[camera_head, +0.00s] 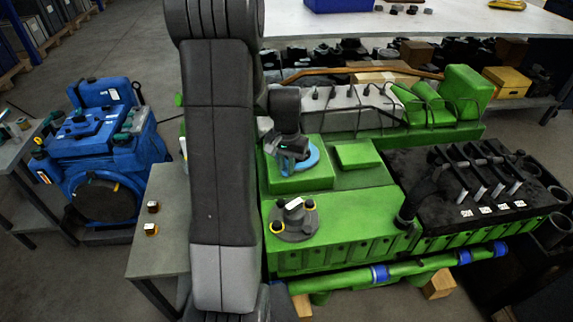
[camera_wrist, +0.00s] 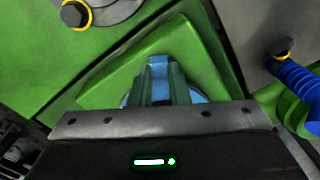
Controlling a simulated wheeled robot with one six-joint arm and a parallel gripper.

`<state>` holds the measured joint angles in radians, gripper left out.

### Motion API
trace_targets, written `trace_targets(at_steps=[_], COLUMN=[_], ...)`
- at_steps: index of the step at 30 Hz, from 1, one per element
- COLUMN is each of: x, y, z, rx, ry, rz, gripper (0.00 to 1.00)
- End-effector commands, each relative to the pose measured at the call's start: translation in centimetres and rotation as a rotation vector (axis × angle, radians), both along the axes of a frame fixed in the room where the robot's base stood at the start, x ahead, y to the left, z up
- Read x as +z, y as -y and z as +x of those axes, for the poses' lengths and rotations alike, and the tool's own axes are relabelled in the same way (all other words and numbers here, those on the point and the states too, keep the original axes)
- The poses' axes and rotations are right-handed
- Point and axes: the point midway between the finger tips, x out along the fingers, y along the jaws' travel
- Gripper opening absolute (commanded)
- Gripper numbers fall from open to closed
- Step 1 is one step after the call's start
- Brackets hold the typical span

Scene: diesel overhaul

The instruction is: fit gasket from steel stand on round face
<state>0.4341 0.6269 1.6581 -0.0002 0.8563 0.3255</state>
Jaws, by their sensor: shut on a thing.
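The blue ring-shaped gasket (camera_head: 314,156) is in my gripper (camera_head: 290,151), over the raised green square block on the green engine. In the wrist view my gripper (camera_wrist: 160,88) is shut on the blue gasket (camera_wrist: 158,62), with the green block behind it. Most of the ring is hidden there by the fingers and the gripper body. I cannot tell whether the gasket touches the block. No separate round face shows under the ring.
A grey round flange (camera_head: 293,225) with yellow-ringed bolts sits on the engine in front of the block. A black cover with upright levers (camera_head: 470,175) is at the right. A blue machine (camera_head: 100,150) stands at the left. A white-topped bench (camera_head: 420,24) is behind.

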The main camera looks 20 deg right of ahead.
Motion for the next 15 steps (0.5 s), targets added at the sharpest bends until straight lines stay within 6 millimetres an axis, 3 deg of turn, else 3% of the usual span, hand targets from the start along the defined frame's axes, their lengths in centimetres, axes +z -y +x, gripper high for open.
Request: trace_targets(at_steps=[6, 7, 10, 11, 15], x=[0.02, 0.02, 0.02, 0.02, 0.02], y=[0.01, 0.01, 0.01, 0.01, 0.01], z=[0.01, 0.01, 0.01, 0.01, 0.01], rx=[0.0, 0.0, 0.0, 0.0, 0.0], ry=[0.0, 0.0, 0.0, 0.0, 0.0], rz=[0.0, 0.0, 0.0, 0.0, 0.0], gripper=[0.0, 0.17, 0.37, 0.41, 0.41])
